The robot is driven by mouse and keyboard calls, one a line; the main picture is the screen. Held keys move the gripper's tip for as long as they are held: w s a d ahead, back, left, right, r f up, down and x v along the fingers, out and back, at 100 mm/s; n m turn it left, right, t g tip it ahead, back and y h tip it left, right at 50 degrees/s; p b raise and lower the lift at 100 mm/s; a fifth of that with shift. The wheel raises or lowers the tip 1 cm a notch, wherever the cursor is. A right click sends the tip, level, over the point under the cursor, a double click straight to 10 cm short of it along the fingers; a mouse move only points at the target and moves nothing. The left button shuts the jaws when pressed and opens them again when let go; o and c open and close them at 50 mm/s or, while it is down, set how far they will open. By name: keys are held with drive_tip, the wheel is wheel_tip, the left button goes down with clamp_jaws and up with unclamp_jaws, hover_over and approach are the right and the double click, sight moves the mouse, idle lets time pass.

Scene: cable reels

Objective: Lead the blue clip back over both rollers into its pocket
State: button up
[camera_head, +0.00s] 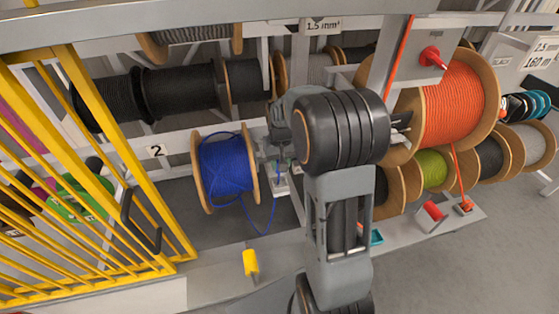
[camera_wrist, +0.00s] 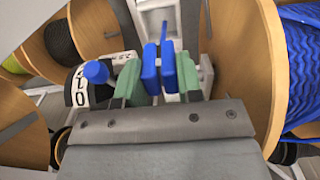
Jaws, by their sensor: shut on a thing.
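The blue clip (camera_wrist: 168,68) is between the green finger pads of my gripper (camera_wrist: 160,78), which is shut on it. A blue strand (camera_wrist: 163,31) runs from the clip toward the top of the wrist view. In the head view my gripper (camera_head: 277,163) is just right of the blue cable reel (camera_head: 227,168), partly hidden by my arm. Slack blue cable (camera_head: 268,222) hangs below the reel and rises toward my gripper. A pale bracket, possibly the pocket, (camera_head: 281,187) is below my gripper. A blue peg, possibly a roller, (camera_wrist: 96,72) is left of the fingers.
A yellow peg (camera_head: 250,262) stands on the front ledge. Yellow bars (camera_head: 110,170) close off the left side. The dark floor under the blue reel looks clear.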

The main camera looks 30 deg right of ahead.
drive_tip(key=shift+f+b, duration=2.55)
drive_tip(key=shift+f, duration=1.1)
drive_tip(key=o, duration=1)
drive_tip(key=shift+r, duration=0.1)
wheel_tip(320, 180, up, 14)
drive_tip(key=shift+f+b, duration=0.15)
drive_tip(key=shift+b, duration=0.45)
